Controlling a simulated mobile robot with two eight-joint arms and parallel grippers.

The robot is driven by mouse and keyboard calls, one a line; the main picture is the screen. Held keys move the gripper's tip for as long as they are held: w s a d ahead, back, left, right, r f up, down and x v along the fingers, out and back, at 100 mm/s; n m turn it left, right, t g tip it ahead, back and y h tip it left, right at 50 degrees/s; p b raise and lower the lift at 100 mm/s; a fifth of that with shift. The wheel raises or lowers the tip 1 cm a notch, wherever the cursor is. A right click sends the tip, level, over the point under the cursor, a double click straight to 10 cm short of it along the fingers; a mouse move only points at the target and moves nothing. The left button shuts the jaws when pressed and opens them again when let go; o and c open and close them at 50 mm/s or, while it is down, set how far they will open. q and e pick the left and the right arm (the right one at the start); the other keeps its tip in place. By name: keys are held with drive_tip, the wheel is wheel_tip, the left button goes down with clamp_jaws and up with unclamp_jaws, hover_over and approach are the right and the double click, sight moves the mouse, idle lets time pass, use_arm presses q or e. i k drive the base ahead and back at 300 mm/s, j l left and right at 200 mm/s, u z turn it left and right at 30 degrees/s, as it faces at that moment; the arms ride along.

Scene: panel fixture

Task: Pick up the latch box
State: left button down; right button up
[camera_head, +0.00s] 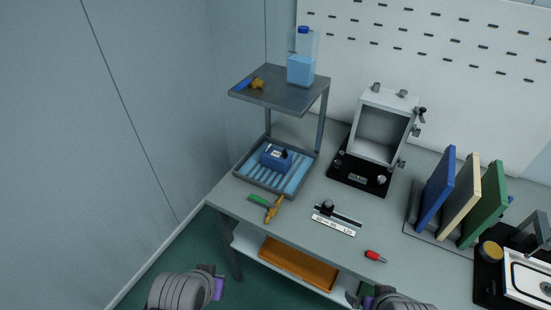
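A small blue box (271,160) with a dark latch-like part on top sits in the blue ribbed tray (254,180) on the lower level of a grey stand. It looks like the latch box, though its details are too small to be sure. My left gripper (217,286) is at the bottom edge, in front of the table and well below the box. My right gripper (362,298) is at the bottom edge, right of centre, partly cut off. Neither gripper touches the box. Their finger openings are not clear.
The stand's upper shelf (292,97) overhangs the tray and holds a blue bottle (301,68) and a hammer-like tool (252,84). A green-and-orange tool (272,209) lies before the tray. An open grey cabinet (380,132) and upright panels (437,189) stand to the right.

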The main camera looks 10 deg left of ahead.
sight(273, 160)
drive_tip(key=i+j+u, duration=0.25)
drive_tip(key=u, duration=0.2)
drive_tip(key=i+j+u, duration=0.25)
drive_tip(key=u, duration=0.25)
